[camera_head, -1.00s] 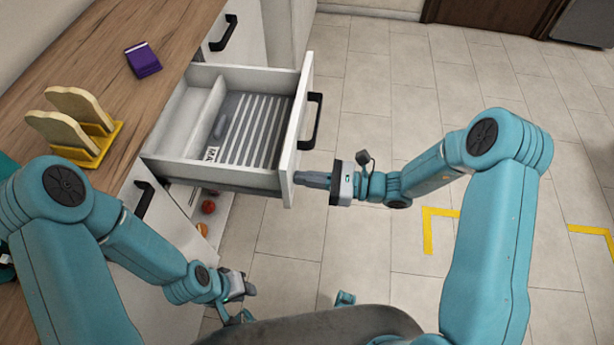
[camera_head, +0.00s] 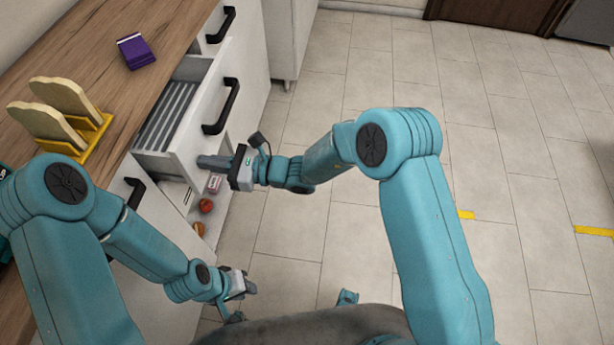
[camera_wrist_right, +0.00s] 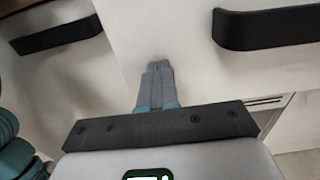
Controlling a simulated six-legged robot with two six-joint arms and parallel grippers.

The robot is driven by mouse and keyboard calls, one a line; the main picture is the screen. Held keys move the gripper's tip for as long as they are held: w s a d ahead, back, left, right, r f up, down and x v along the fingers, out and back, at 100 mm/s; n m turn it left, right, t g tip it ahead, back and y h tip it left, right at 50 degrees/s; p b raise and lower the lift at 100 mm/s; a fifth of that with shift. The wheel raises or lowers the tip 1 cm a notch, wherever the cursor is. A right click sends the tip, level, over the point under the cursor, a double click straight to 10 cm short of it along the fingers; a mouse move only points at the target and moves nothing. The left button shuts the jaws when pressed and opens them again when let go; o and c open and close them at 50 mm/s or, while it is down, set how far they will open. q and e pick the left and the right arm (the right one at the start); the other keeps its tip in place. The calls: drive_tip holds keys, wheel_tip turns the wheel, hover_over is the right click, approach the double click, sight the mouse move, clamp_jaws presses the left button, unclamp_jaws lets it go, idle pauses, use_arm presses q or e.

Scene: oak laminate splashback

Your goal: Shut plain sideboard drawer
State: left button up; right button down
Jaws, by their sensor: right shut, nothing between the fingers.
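The plain white sideboard drawer (camera_head: 190,140) is partly out of the sideboard, with a strip of its striped inside showing behind its front. Its black bar handle (camera_head: 222,106) is on the front. My right gripper (camera_head: 203,161) is shut and empty, with its fingertips at the drawer front, below and left of the handle. In the right wrist view the shut fingers (camera_wrist_right: 157,75) point at the white front (camera_wrist_right: 185,45) and appear to touch it. My left gripper (camera_head: 244,287) hangs low near the sideboard, apart from the drawer; its jaw opening is too small to make out.
The wooden sideboard top (camera_head: 105,90) holds a purple box (camera_head: 136,51) and a yellow rack (camera_head: 90,140) with pale boards. Below the drawer, an open compartment shows a red round item (camera_head: 206,205) and other small things. The tiled floor (camera_head: 390,75) to the right is clear.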

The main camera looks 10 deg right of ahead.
sight(166, 157)
drive_tip(key=b+x, duration=0.3)
drive_tip(key=x, duration=0.7)
drive_tip(key=shift+a+f, duration=0.15)
drive_tip(key=shift+a, duration=0.15)
drive_tip(key=shift+a+r+b, duration=0.15)
drive_tip(key=shift+r+b, duration=0.15)
drive_tip(key=shift+r, duration=0.05)
